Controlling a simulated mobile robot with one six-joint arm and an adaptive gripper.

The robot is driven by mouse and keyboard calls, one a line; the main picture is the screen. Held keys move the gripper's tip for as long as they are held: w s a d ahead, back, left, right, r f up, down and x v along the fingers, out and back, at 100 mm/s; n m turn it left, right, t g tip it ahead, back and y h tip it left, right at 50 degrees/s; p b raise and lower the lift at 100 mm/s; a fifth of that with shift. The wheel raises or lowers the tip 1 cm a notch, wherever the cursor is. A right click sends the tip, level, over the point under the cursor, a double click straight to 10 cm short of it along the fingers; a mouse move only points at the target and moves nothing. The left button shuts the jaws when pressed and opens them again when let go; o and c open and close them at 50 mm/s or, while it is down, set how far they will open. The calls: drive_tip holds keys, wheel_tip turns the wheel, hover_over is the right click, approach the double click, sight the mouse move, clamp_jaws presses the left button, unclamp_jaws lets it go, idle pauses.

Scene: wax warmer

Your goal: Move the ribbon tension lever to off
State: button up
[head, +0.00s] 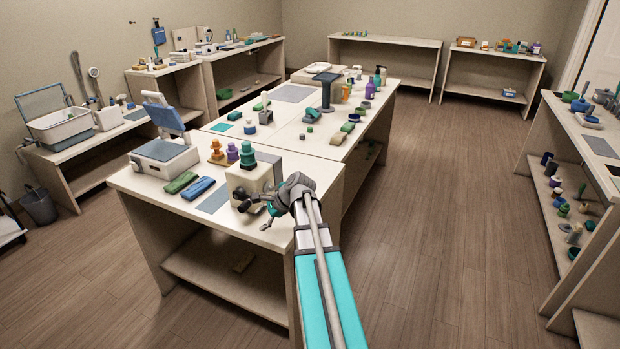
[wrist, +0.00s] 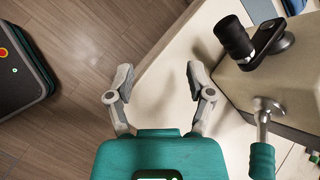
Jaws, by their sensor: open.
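A cream box-shaped machine (head: 243,188) stands at the near corner of the middle table. In the wrist view its side (wrist: 270,88) carries a metal lever with a teal grip (wrist: 263,160) and a dark crank with a black knob (wrist: 235,38). No label is readable, so I cannot tell for certain which is the ribbon tension lever; the teal-gripped one looks like a lever. My gripper (wrist: 160,78) is open and empty, over the table edge, left of the machine in the wrist view and touching neither part. In the head view my gripper (head: 271,210) is beside the machine's front, partly hiding it.
The table (head: 135,185) also holds a blue-lidded device (head: 165,155), green and blue folded cloths (head: 198,188), a grey mat (head: 216,198) and several bottles. Open floor (head: 430,220) lies right of the table. A shelf unit (head: 535,160) stands at the far right.

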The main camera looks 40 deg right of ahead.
drive_tip(key=s+d+r+m+t+p, duration=0.1)
drive_tip(key=d+r+m+t, duration=0.1)
drive_tip(key=d+m, duration=0.3)
drive_tip(key=s+d+r+m+t+h, duration=0.1)
drive_tip(key=d+r+m, duration=0.4)
drive_tip(key=d, duration=0.9)
drive_tip(key=shift+d+t+p, duration=0.15)
drive_tip(key=shift+t+p, duration=0.25)
drive_tip(key=shift+t, duration=0.5)
drive_tip(key=b+x, duration=0.4)
drive_tip(key=x, duration=0.4)
drive_tip(key=shift+w+a+f, duration=0.2)
drive_tip(key=shift+w+a, duration=0.05)
drive_tip(key=shift+w, duration=0.1)
